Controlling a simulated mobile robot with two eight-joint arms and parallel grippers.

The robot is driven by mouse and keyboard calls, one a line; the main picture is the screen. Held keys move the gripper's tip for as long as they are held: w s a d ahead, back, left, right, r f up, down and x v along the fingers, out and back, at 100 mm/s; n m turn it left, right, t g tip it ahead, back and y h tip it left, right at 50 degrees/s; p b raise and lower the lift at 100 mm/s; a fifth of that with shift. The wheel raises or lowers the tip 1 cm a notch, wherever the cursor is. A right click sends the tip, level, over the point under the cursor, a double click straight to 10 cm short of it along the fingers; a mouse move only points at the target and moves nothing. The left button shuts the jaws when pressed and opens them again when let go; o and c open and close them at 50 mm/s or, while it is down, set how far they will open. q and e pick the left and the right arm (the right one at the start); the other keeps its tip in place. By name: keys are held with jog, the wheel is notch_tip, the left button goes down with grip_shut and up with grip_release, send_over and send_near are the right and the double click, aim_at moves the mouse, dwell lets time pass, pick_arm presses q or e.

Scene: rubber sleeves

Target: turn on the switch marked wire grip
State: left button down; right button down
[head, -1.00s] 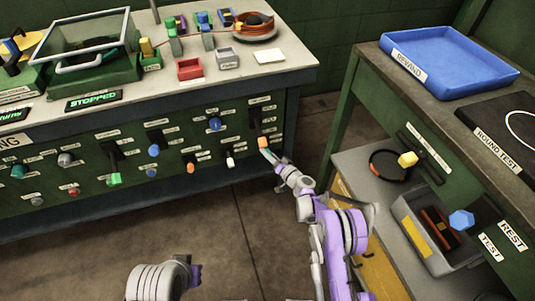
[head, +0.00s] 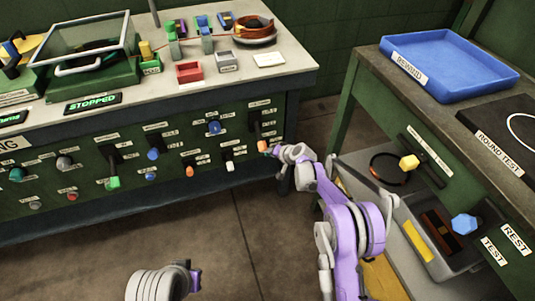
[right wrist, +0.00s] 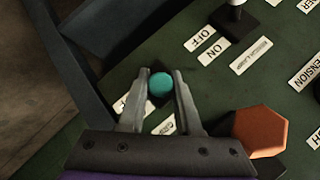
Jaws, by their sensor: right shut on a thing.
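My right gripper (right wrist: 160,92) is shut on a small teal round-tipped switch (right wrist: 161,84) on the green panel, with a finger on each side of it. A label just below the switch is partly hidden by the fingers and I cannot read it fully. The teal tip is very small there and mostly covered.
The orange hexagonal knob (right wrist: 261,132) sits close to the right finger in the wrist view. A white-tipped switch (head: 229,163) stands to the left, with several coloured knobs beyond. A green bench (head: 352,105) with a blue tray (head: 470,88) stands on the right.

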dwell(0.5)
jog(key=c, duration=0.6)
grip_release()
jog(key=p+v, duration=0.2)
jog(key=v, duration=0.8)
jog(key=shift+s+d+r, duration=0.15)
jog(key=shift+d+r, duration=0.05)
jog(key=shift+r, duration=0.15)
